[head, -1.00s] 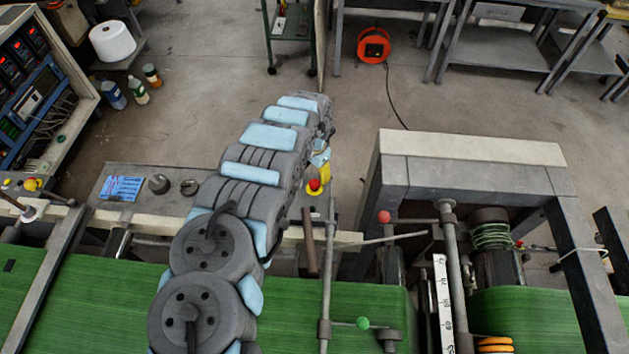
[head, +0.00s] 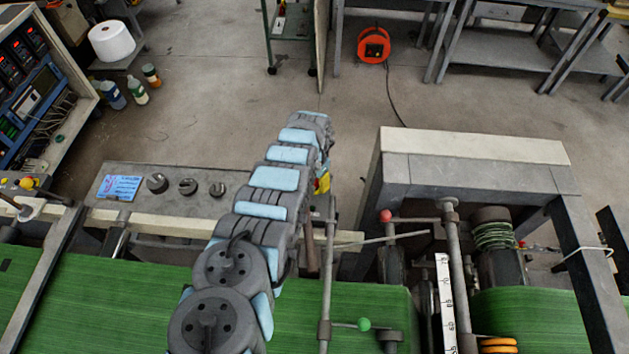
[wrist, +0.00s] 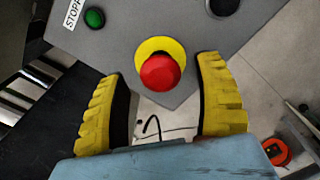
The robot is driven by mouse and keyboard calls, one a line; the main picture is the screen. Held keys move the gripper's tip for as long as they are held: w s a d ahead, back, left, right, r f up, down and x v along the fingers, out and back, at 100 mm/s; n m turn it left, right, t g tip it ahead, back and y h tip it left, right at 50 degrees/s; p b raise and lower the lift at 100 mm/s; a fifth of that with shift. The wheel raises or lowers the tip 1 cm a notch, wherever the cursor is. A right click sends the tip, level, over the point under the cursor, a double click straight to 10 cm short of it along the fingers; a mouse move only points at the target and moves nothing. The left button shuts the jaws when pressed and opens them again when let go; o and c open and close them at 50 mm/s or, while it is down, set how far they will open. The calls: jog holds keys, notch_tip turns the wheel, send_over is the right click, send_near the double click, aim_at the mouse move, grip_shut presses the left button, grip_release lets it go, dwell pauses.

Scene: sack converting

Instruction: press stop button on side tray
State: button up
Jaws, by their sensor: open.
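The red stop button (wrist: 160,72) with its yellow collar sits on the grey side tray (wrist: 205,38) in the wrist view. My gripper (wrist: 162,68) is open, its yellow fingers on either side of the button in the picture. Nothing is between the fingers except the view of the button. Whether anything touches it I cannot tell. In the head view my arm reaches over the tray (head: 140,207) and hides most of the button. Only a small patch of yellow and red shows beside the arm.
A green button (wrist: 95,18) sits on the tray left of the stop button, by a partly cut-off label. Dark knobs (head: 188,187) and a blue card (head: 121,188) are on the tray. A metal post (head: 328,270) stands close right of my arm, above the green belt (head: 110,300).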

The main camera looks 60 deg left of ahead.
grip_shut()
dwell(0.3)
jog(key=shift+f, duration=0.15)
jog(key=shift+f+b, duration=0.3)
jog(key=shift+f, duration=0.15)
grip_release()
jog(key=shift+r, duration=0.15)
